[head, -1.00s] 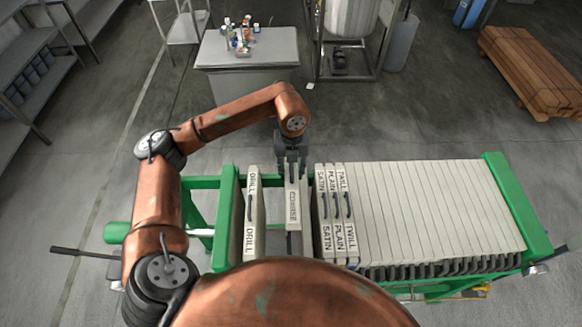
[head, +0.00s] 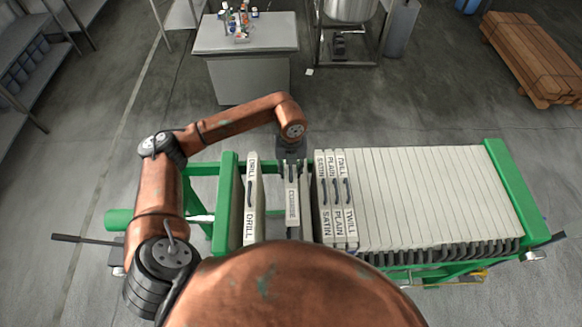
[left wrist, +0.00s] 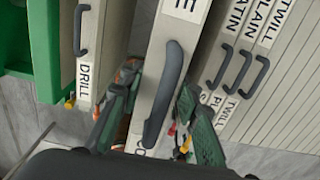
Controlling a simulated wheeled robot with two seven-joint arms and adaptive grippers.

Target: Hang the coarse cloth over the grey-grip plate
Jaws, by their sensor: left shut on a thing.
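The pale coarse cloth (head: 292,205), labelled COARSE, is upright in the gap between the DRILL plate and the SATIN plate. My left gripper (head: 291,155) is at its far end, shut on it. In the left wrist view the gripper's fingers (left wrist: 155,120) lie on both sides of a pale panel showing parts of the label. A dark grey grip (left wrist: 163,95) runs along that panel's edge. Whether cloth and plate are separate there, I cannot tell. My right gripper is not in view.
The DRILL plate (head: 251,200) stands left of the gap. The SATIN (head: 324,200), PLAIN (head: 335,210) and TWILL (head: 346,210) plates stand right of it, before a long pack of plates (head: 430,200). A green frame (head: 515,190) holds them. A table (head: 245,35) stands behind.

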